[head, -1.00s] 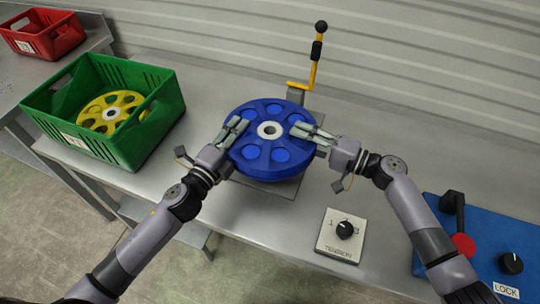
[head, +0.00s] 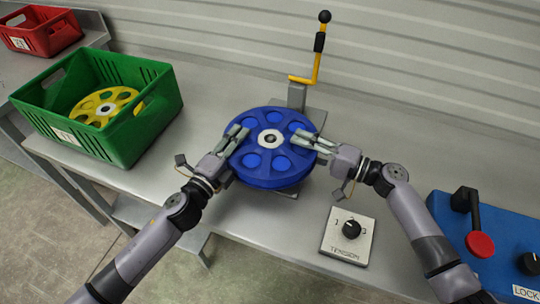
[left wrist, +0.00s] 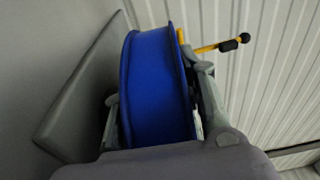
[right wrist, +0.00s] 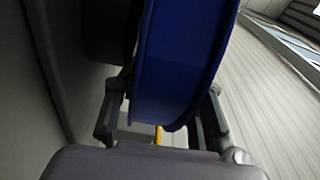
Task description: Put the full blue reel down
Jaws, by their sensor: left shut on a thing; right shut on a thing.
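The blue reel (head: 270,172) lies flat, face up, over a grey base plate (head: 313,122) on the steel bench. A pale hub with a dark centre shows in its middle. My left gripper (head: 236,140) is shut on the reel's left rim, and my right gripper (head: 316,142) on its right rim. The wrist views show the blue rim between the fingers of the left (left wrist: 155,95) and right (right wrist: 165,90) grippers. The reel's underside is hidden, so I cannot tell whether it touches what is below.
A yellow-handled lever (head: 318,50) stands behind the reel. A green crate (head: 130,135) holding a yellow reel (head: 85,106) is at left, with a red crate (head: 50,38) beyond. A tension dial (head: 350,229) and a blue lock box (head: 440,207) are at right.

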